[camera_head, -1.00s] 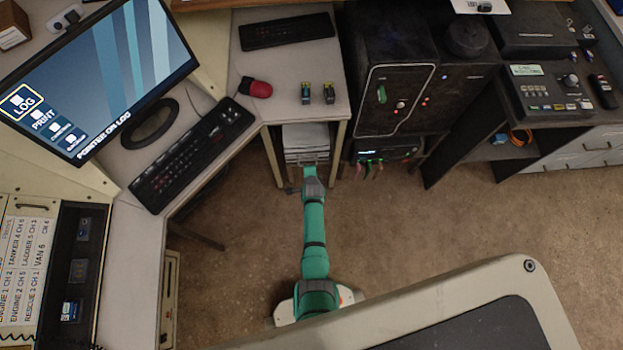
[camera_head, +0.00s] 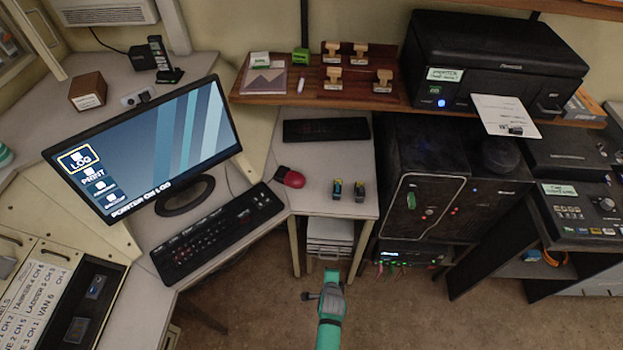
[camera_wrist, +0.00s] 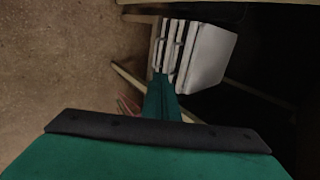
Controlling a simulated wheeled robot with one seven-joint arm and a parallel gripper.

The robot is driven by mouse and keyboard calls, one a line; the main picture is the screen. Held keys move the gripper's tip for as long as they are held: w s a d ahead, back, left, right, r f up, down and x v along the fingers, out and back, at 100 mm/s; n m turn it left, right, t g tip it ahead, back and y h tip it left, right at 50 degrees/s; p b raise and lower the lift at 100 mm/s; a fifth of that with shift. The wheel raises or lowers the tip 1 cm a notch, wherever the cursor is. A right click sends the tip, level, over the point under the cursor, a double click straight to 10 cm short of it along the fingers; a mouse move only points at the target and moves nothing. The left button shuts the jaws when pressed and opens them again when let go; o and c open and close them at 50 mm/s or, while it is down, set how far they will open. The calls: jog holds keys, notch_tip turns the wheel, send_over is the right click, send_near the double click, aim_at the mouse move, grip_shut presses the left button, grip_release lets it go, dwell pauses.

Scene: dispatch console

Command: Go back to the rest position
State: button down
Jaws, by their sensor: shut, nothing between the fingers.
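My green arm reaches up from the bottom of the head view, and my gripper (camera_head: 332,277) is at its far end, shut and empty. It is over the floor in front of the small pale drawer unit (camera_head: 329,240) under the desk, touching nothing that I can see. In the wrist view a green part of my own arm or gripper fills the bottom, with a dark band across it.
The side desk (camera_head: 345,180) holds a keyboard, a red mouse (camera_head: 290,178) and two small items. The monitor (camera_head: 150,150) stands at left. A black cabinet (camera_head: 445,195) is right of the desk. A printer (camera_head: 490,65) sits on the shelf above.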

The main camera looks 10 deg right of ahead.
jog(key=s+a+r+n+t, duration=0.2)
jog(key=s+a+r+n, duration=0.3)
jog(key=s, duration=0.4)
jog(key=s+a+r+n+t, duration=0.25)
jog(key=s+r+n, duration=0.25)
jog(key=s+r, duration=0.3)
jog(key=s+a+r+n+t, duration=0.1)
jog(key=s+r+n, duration=0.4)
jog(key=r, duration=0.7)
jog(key=s+a+r+n+t+y, duration=0.1)
jog(key=s+r+n, duration=0.4)
jog(key=r, duration=0.8)
jog(key=s+a+t, duration=0.1)
jog(key=s+a, duration=0.1)
jog(key=s, duration=0.1)
jog(key=shift+a+y, duration=0.3)
jog(key=shift+a, duration=0.1)
